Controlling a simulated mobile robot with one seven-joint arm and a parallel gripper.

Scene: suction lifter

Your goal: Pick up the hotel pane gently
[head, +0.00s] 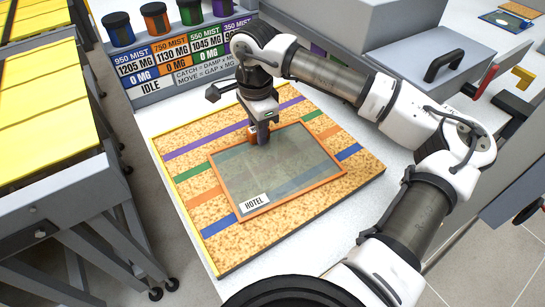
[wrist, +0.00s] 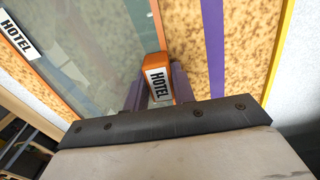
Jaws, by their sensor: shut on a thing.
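The hotel pane (head: 275,175) is a translucent grey-green sheet in an orange frame, with a white HOTEL label at its near left corner. It lies flat over the cork board (head: 225,258); I cannot tell whether a small gap is under it. My gripper (head: 262,135) points down at the pane's far edge. In the wrist view an orange tab (wrist: 157,68) with a HOTEL label stands at the edge of the pane (wrist: 95,45). The purple fingers of my gripper (wrist: 158,90) are shut on this tab, one on each side.
The board has purple, green, orange and blue stripes. Behind it stands a display panel (head: 155,85) reading IDLE, topped by several coloured cups. A cart with yellow panels (head: 45,110) is at left. A grey case with a black handle (head: 443,62) is at right.

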